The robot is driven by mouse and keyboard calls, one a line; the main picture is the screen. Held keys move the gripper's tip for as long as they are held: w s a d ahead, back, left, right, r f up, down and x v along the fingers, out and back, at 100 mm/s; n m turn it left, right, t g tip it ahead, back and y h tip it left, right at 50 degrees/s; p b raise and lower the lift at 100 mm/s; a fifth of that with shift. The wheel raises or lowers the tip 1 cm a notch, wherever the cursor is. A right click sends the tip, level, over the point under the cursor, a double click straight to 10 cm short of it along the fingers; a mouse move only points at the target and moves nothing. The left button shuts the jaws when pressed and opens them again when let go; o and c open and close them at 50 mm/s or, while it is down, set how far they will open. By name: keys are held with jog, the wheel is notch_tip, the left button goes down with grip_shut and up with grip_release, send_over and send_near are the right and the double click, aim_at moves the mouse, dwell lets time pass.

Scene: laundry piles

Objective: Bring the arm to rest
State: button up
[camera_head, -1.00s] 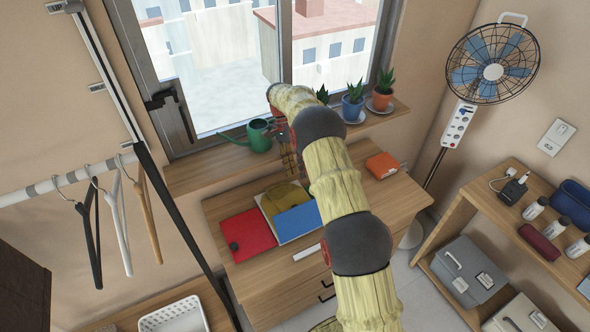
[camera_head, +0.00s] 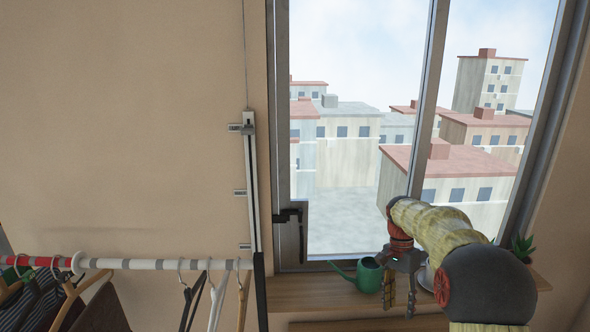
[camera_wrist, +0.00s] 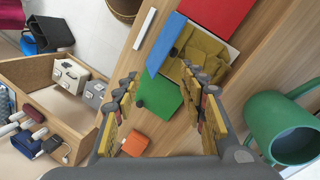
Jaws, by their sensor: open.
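My gripper (camera_head: 401,290) hangs in front of the window sill, at the right in the head view. In the wrist view my gripper (camera_wrist: 164,95) has its two fingers spread apart with nothing between them that it holds. Below it lies a desk top (camera_wrist: 188,130) with a green flat item (camera_wrist: 160,100), a blue one (camera_wrist: 165,45), a yellow folded cloth (camera_wrist: 203,52) and a red flat item (camera_wrist: 216,18). My bent arm shows at the lower right of the head view.
A green watering can (camera_head: 370,274) stands on the sill (camera_head: 310,294), close to my gripper; it shows large in the wrist view (camera_wrist: 280,125). A clothes rail (camera_head: 150,264) with hangers is at the left. An orange box (camera_wrist: 135,144) lies on the desk.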

jog(key=s+a+r+n+t+b, duration=0.1)
jog(key=s+a+r+n+t, duration=0.4)
jog(key=s+r, duration=0.85)
jog(key=s+a+f+n+t, duration=0.2)
jog(key=s+n, duration=0.1)
jog(key=s, duration=0.6)
jog(key=s+a+f+n+t+b, duration=0.1)
jog(key=s+a+f+n, duration=0.1)
jog(key=s, duration=0.8)
jog(key=shift+a+f+n+t, duration=0.15)
jog(key=shift+a+n+t, duration=0.25)
jog(key=shift+a+n, duration=0.35)
jog(key=shift+o, duration=0.4)
